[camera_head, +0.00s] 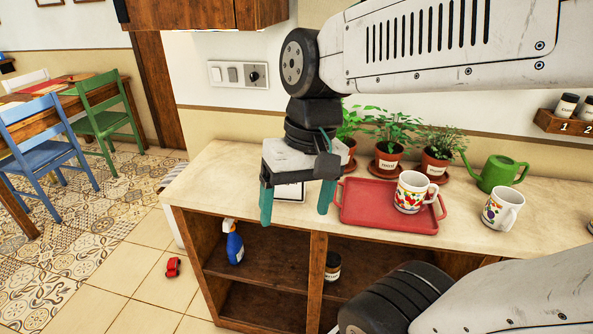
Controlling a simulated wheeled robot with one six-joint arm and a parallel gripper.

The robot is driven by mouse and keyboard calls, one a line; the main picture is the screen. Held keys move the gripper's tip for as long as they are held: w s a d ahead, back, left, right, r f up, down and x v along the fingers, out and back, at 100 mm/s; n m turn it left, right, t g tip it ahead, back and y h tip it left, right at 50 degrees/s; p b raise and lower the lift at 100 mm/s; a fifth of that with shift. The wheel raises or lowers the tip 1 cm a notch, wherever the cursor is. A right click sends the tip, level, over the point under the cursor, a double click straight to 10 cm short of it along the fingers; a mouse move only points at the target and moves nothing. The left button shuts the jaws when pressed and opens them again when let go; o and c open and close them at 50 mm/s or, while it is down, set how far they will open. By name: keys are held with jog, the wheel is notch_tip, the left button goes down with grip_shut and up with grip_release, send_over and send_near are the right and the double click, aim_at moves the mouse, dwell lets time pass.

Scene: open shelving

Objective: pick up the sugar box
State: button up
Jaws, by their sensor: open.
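I cannot make out a sugar box in this view. My gripper (296,208) hangs from my arm with its teal fingers pointing down and spread apart. It is in front of or above the left part of the counter (212,192). A pale, flat, dark-edged thing (290,193) shows between the fingers. It is partly hidden by the gripper, and I cannot tell what it is. I see nothing held in the fingers.
A red tray (365,218) bears a patterned mug (410,190). Another mug (502,208) and a green watering can (497,172) stand right. Potted herbs (388,160) line the wall. Below, open shelves hold a blue spray bottle (234,244) and a dark jar (333,266).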

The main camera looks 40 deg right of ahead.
jog(key=w+d+f+m+t+y, duration=0.1)
jog(key=w+d+m+y, duration=0.2)
jog(key=w+m, duration=0.3)
jog(key=w+d+f+m+t+y, duration=0.1)
jog(key=w+d+f+m+y, duration=0.1)
jog(key=w+m+y, duration=0.3)
jog(key=w+d+f+m+t, duration=0.2)
jog(key=w+d+m+t, duration=0.2)
jog(key=d+m, duration=0.35)
jog(key=w+d+f+m+t, duration=0.2)
jog(key=w+d+m+t, duration=0.3)
jog(key=d, duration=0.4)
jog(key=shift+m+g+h, duration=0.3)
jog(key=shift+m+g, duration=0.15)
jog(key=shift+g, duration=0.25)
jog(key=x, duration=0.7)
grip_shut()
jog(key=shift+r, duration=0.1)
